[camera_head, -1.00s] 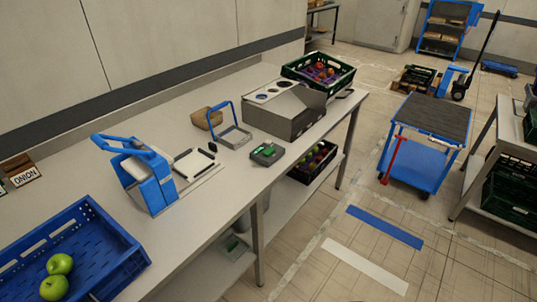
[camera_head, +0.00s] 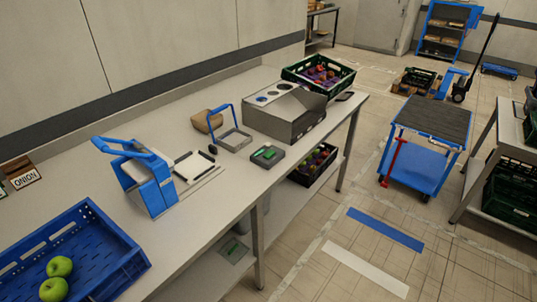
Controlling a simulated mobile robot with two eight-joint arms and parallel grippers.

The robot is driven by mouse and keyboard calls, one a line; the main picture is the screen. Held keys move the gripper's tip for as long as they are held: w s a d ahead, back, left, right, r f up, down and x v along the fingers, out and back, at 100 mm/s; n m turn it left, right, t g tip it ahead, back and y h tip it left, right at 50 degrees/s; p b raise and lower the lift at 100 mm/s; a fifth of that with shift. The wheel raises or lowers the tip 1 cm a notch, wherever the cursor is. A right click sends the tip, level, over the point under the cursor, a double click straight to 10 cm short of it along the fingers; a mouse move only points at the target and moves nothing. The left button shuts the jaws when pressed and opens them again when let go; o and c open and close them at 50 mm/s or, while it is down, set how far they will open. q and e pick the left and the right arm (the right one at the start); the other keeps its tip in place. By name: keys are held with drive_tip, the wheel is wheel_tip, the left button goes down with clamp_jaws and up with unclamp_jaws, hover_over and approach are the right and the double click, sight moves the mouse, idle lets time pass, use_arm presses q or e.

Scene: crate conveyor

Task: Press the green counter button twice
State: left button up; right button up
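A small dark grey counter box (camera_head: 267,157) sits near the front edge of the long grey table, right of the blue-handled frame. On its top is a green patch (camera_head: 268,153), which looks like the green button; it is too small to make out in detail. Nothing touches the box. Neither of my grippers shows in the head view.
On the table (camera_head: 215,225) stand a blue crate (camera_head: 110,243) with two green apples, a blue press-like device (camera_head: 152,185), a blue-handled frame (camera_head: 236,138), a grey box with round holes (camera_head: 290,118) and a green crate (camera_head: 345,80). A blue cart (camera_head: 418,165) stands on the floor at right.

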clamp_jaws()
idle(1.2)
